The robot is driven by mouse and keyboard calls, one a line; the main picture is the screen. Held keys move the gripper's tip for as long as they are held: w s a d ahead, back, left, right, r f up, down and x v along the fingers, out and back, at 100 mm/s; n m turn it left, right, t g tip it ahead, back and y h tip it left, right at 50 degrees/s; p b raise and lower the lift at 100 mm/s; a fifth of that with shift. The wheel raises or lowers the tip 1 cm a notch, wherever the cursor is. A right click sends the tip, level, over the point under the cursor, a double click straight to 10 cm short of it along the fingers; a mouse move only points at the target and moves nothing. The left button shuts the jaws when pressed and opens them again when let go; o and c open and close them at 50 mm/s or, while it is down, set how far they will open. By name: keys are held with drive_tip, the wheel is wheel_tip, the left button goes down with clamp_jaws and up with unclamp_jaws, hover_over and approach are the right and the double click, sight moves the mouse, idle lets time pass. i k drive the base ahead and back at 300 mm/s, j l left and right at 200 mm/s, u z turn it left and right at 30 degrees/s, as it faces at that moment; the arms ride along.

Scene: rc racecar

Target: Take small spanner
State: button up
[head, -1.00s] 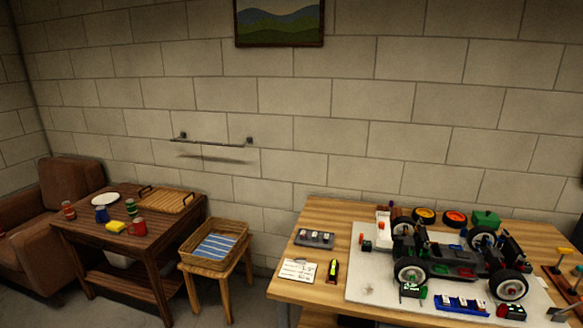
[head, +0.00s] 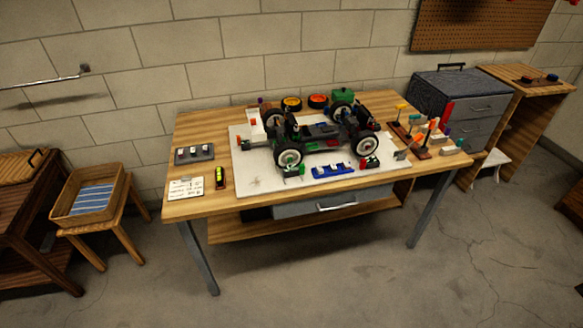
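I cannot pick out a small spanner for certain in the head view. A wooden workbench (head: 186,122) stands in the middle with a pale mat (head: 246,180) on it. An RC car chassis (head: 318,132) with black tyres sits on the mat. Small tools with orange, yellow and teal parts stand in a rack (head: 422,151) at the bench's right end; their kinds are too small to tell. A blue tray (head: 333,169) with small parts lies at the mat's front. My gripper is not in view.
A grey drawer cabinet (head: 461,106) and a wooden stand (head: 525,72) are right of the bench. A stool with a wicker basket (head: 67,206) stands left. A pegboard (head: 480,24) hangs at upper right. The floor (head: 350,275) in front is clear.

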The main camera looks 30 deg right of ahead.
sight(432, 123)
drive_tip(key=z, duration=1.35)
drive_tip(key=i+l+u, duration=0.1)
drive_tip(key=l+u, duration=0.3)
drive_tip(key=i+l+u, duration=0.1)
drive_tip(key=u, duration=0.3)
drive_tip(key=l+u, duration=0.4)
